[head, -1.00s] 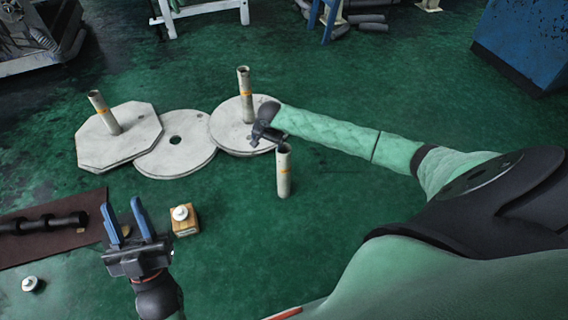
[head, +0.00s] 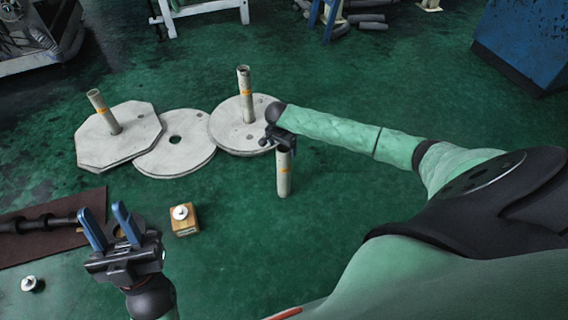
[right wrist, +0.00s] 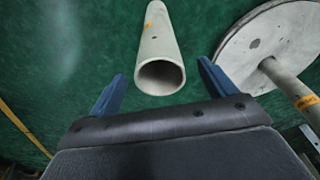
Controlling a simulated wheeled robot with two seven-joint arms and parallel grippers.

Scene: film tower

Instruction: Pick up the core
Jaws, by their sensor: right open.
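A pale grey tube core (head: 284,180) with an orange band stands upright on the green floor, apart from the plates. My right gripper (head: 283,145) is at its top and hides part of the rim. In the right wrist view the core (right wrist: 160,48) shows its open end between the two blue fingers of my right gripper (right wrist: 161,70), which are spread with a gap on either side. I cannot tell how far the fingers reach past the rim. My left gripper (head: 106,222) is open and empty, at lower left, away from the core.
Two similar tubes (head: 105,112) (head: 244,95) stand on an octagonal plate (head: 90,145) and a round plate (head: 225,130). Another round plate (head: 175,160) lies between. A small wooden block (head: 185,228) and a brown mat (head: 60,240) lie near my left gripper. Floor right of the core is clear.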

